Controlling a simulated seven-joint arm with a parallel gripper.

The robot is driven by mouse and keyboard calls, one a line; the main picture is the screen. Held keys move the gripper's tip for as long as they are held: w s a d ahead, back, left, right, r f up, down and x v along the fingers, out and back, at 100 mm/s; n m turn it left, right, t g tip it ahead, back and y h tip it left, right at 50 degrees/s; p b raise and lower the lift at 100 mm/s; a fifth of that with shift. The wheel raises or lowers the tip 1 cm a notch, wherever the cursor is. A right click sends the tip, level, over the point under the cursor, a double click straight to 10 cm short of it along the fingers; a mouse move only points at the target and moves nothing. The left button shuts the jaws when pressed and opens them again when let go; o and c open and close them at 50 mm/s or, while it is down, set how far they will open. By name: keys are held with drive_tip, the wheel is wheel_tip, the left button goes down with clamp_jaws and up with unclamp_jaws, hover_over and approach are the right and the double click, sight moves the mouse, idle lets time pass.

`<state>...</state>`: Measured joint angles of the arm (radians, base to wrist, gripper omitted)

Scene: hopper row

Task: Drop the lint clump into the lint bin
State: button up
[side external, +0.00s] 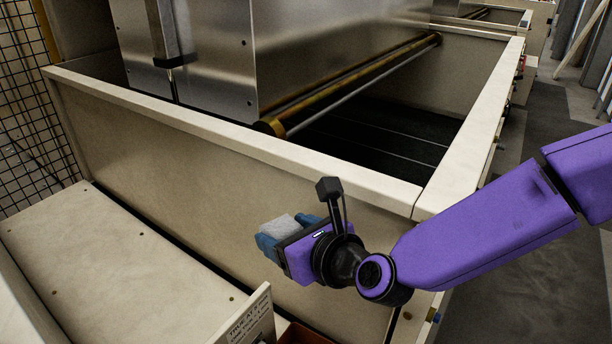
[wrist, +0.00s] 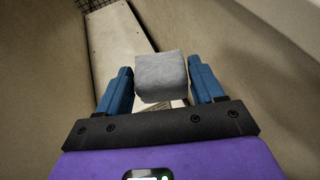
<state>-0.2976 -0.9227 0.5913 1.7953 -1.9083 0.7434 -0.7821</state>
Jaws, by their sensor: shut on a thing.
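The lint clump (side external: 283,229) is a light grey, rounded block. In the wrist view the lint clump (wrist: 161,75) sits between the two blue fingers. My gripper (side external: 276,238) is shut on it and holds it in front of the cream hopper wall. It also shows in the wrist view (wrist: 160,88), with the clump reaching past the fingertips. I cannot pick out the lint bin for certain. A reddish-brown edge (side external: 303,335) shows at the bottom of the side view, mostly cut off.
The cream hopper (side external: 235,137) has a raised rim, with a brass roller (side external: 350,85) and dark interior behind it. A flat cream ledge (side external: 95,255) lies at lower left, beside a small labelled panel (side external: 247,322). A wire mesh (side external: 35,120) stands at far left.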

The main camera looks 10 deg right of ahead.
drive_tip(key=shift+s+d+f+n+g+y, duration=0.45)
drive_tip(key=shift+s+f, duration=0.6)
drive_tip(key=shift+f, duration=4.4)
drive_tip(key=shift+s+d+f+n+g+y, duration=0.2)
drive_tip(key=shift+s+d+f+n+y, duration=0.6)
drive_tip(key=shift+f, duration=4.65)
drive_tip(key=shift+s+f+n+g+y, duration=0.25)
drive_tip(key=shift+s+f, duration=1.1)
drive_tip(key=shift+f, duration=4.1)
drive_tip(key=o, duration=1.1)
drive_tip(key=v, duration=1.7)
drive_tip(key=shift+r, duration=0.25)
drive_tip(key=shift+s+d, duration=0.1)
